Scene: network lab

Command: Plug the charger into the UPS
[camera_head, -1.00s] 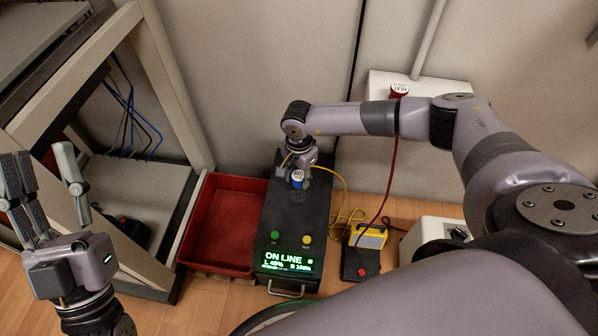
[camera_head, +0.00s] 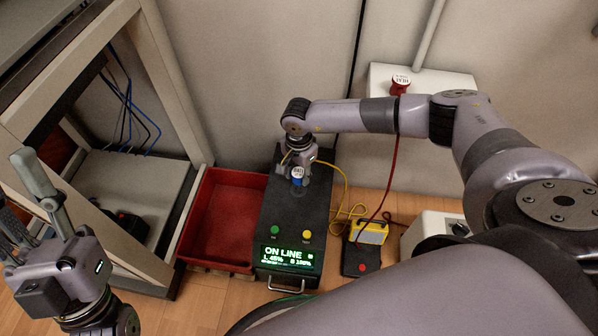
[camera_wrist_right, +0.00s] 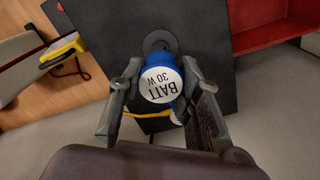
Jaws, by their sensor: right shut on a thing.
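The right wrist view shows the plug (camera_wrist_right: 158,82) between the two fingers (camera_wrist_right: 160,76) of the shut gripper. A yellow cord runs from it toward a yellow box (camera_head: 369,233) on the floor. The UPS (camera_head: 292,217) is a dark box with a lit "ON LINE" display. A round grey socket (camera_wrist_right: 160,40) shows beyond the plug; whether they touch is hidden. My left gripper (camera_head: 35,195) is open and empty.
A red tray (camera_head: 215,262) stands left of the UPS, beside an open rack (camera_head: 173,130). A red plug (camera_head: 400,86) sits on a white wall panel (camera_head: 440,82); its red cord runs down to a black block with a red button (camera_head: 361,259) on the floor.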

